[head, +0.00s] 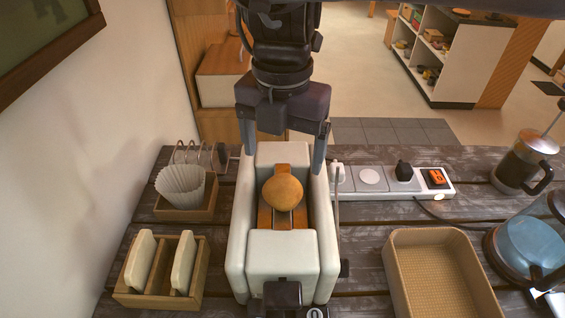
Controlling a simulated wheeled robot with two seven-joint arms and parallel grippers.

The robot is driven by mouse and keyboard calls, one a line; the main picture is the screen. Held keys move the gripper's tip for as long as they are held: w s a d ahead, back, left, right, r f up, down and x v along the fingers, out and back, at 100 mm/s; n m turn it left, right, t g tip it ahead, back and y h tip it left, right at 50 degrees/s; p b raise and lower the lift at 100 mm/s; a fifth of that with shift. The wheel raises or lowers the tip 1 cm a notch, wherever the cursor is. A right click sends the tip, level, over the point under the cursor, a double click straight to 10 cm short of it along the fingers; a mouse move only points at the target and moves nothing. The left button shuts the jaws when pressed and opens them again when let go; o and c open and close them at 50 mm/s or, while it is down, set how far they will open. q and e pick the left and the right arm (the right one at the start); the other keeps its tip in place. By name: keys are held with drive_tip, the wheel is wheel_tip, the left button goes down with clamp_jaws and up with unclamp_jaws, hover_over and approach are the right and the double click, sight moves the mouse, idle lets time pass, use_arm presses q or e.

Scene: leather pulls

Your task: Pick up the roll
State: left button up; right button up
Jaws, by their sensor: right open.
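The round golden-brown roll (283,193) sits in the middle of a cream appliance that looks like a toaster (283,258), over its orange-brown slot area. My right gripper (284,162) comes in from the top of the picture. Its two fingers are spread wide and empty, at the far end of the toaster and beyond the roll in the picture. Their gap is wider than the roll. Whether the fingers touch the toaster's sides I cannot tell. My left gripper is not in view.
A wooden holder with cream slabs (203,272) and a paper filter (181,186) in a tray stand left. A power strip (385,180) lies right of the toaster. A woven basket (394,256), a glass kettle (535,245) and a coffee press (524,160) stand right.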

sight(283, 181)
drive_tip(key=shift+f, duration=0.4)
drive_tip(key=f+p, duration=0.1)
drive_tip(key=f, duration=0.3)
drive_tip(key=f+p, duration=0.1)
drive_tip(key=f, duration=0.1)
drive_tip(key=shift+s+p, duration=0.35)
drive_tip(key=shift+s, duration=0.05)
drive_tip(key=shift+f, duration=0.35)
drive_tip(key=shift+c, duration=0.6)
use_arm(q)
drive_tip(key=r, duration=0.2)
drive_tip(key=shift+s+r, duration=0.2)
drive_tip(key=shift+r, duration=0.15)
use_arm(e)
drive_tip(key=c, duration=0.7)
